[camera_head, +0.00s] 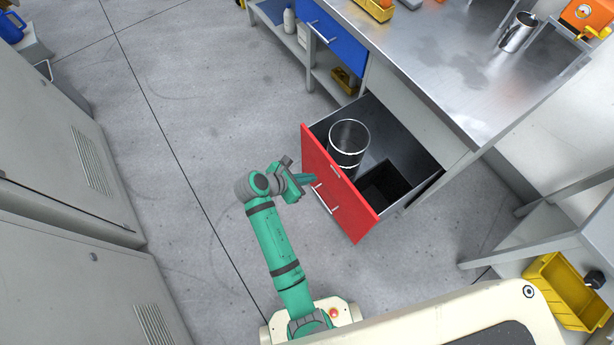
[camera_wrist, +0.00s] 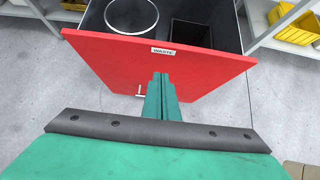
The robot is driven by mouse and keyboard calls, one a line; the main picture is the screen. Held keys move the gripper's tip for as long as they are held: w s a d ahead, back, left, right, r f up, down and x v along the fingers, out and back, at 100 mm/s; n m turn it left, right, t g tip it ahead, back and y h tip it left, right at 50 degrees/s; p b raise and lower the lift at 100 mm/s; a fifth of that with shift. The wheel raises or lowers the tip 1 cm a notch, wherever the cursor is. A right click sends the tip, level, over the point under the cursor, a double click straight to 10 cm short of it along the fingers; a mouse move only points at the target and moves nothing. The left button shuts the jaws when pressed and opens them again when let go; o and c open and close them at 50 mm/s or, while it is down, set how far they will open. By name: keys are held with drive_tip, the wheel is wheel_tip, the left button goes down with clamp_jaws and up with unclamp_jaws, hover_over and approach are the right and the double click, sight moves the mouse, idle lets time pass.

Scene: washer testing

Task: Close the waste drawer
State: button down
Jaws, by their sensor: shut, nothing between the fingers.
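The waste drawer stands pulled out from under the metal workbench, with a red front (camera_head: 341,192) and a bar handle (camera_head: 326,199). A metal cylinder bin (camera_head: 349,140) and a dark square bin (camera_head: 386,184) sit inside it. In the wrist view the red front (camera_wrist: 110,62) bears a "WASTE" label (camera_wrist: 163,51). My gripper (camera_head: 312,178) is shut and empty, its fingers pointing at the drawer front. In the wrist view its fingertips (camera_wrist: 161,78) overlap the front below the label. I cannot tell whether they touch it.
The workbench top (camera_head: 430,70) is above and behind the drawer. A blue drawer (camera_head: 330,35) is further left along the bench. Grey cabinets (camera_head: 65,150) line the left side. A yellow bin (camera_head: 568,290) is at lower right. The floor (camera_head: 190,110) left of the drawer is clear.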

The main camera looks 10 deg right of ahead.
sight(335, 170)
drive_tip(key=w+d+f, duration=0.1)
drive_tip(key=d, duration=0.1)
drive_tip(key=w+d+f, duration=0.1)
drive_tip(key=d+f, duration=0.1)
drive_tip(key=d, duration=0.1)
drive_tip(key=w+d+f, duration=0.1)
drive_tip(key=d, duration=0.1)
drive_tip(key=shift+d+f, duration=0.15)
drive_tip(key=shift+d, duration=0.15)
drive_tip(key=shift+d, duration=0.15)
